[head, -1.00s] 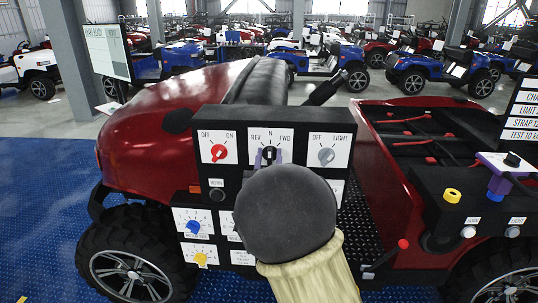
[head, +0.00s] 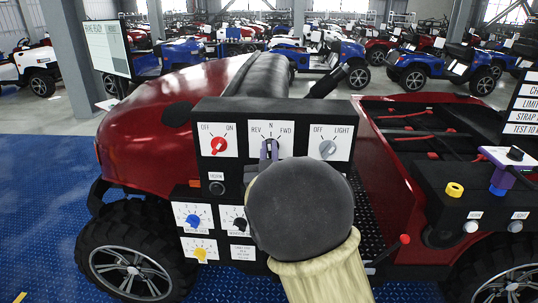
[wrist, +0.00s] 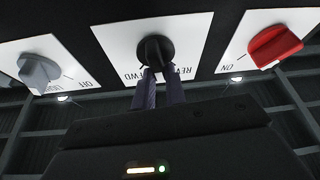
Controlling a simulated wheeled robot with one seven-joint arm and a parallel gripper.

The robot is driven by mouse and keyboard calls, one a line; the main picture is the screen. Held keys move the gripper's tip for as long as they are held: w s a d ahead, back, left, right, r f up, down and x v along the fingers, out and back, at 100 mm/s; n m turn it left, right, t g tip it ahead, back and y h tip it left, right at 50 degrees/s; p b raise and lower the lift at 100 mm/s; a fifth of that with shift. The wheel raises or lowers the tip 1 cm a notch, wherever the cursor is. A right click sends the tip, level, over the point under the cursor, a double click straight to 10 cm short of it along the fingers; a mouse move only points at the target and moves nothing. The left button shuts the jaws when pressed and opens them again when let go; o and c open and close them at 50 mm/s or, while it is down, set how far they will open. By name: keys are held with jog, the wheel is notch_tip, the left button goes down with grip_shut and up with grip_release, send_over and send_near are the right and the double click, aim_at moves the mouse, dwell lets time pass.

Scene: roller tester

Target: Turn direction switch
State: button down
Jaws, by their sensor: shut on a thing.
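The direction switch (head: 270,144) is a dark knob on a white plate marked REV, N and FWD, at the top middle of the black panel. In the wrist view the direction switch (wrist: 156,48) shows upside down as a round black knob. My gripper (head: 269,150) has two purple fingers shut on this knob. In the wrist view the fingers (wrist: 157,72) reach the knob from below and cover its handle. The knob's exact pointing is hard to tell. My round dark wrist hides the lower right of the panel.
A red OFF/ON knob (head: 219,145) sits left of the direction switch and a grey OFF/LIGHT knob (head: 328,149) sits right. Below are a blue knob (head: 193,220) and a yellow knob (head: 200,253). A red vehicle (head: 150,140) surrounds the panel.

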jog(key=n+y+b, duration=0.2)
jog(key=n, duration=0.2)
jog(key=shift+f, duration=0.15)
jog(key=shift+a+n+g+y+b, duration=0.1)
jog(key=shift+n+g+y+b, duration=0.4)
jog(key=shift+n, duration=0.75)
jog(key=shift+a+n+g+y+b, duration=0.1)
jog(key=shift+n+g+y+b, duration=0.35)
jog(key=shift+n, duration=0.8)
jog(key=c, duration=1.4)
grip_release()
jog(key=shift+c, duration=0.2)
jog(key=b+v, duration=0.7)
jog(key=v, duration=1)
jog(key=shift+f, duration=0.3)
